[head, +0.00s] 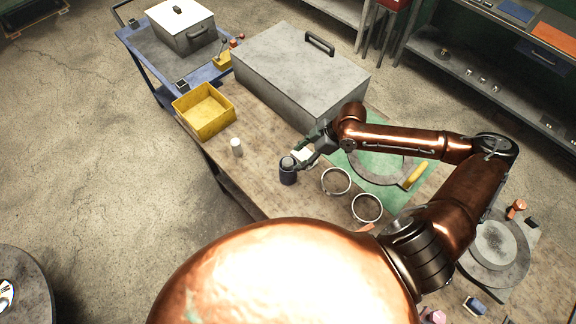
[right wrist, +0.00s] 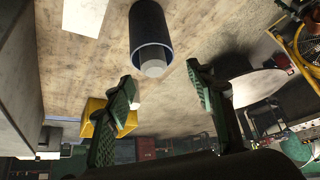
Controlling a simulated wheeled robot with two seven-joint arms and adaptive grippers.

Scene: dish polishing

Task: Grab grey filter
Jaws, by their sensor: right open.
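A dark grey cylinder (head: 288,173) with a lighter grey top stands upright on the workbench; it looks like the grey filter. In the right wrist view the same cylinder (right wrist: 150,32) shows a blue rim and a pale inner core, just beyond the fingertips and roughly in line with the gap between them. My right gripper (head: 300,160) is right beside the cylinder in the head view. In the right wrist view its green fingers (right wrist: 163,88) are spread with nothing gripped. Whether they touch the cylinder cannot be told. My left gripper is not in view.
A small white cylinder (head: 236,147) and a yellow bin (head: 205,113) stand to the left. A large grey metal case (head: 300,75) is behind the gripper. Bare bench lies left of the cylinder.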

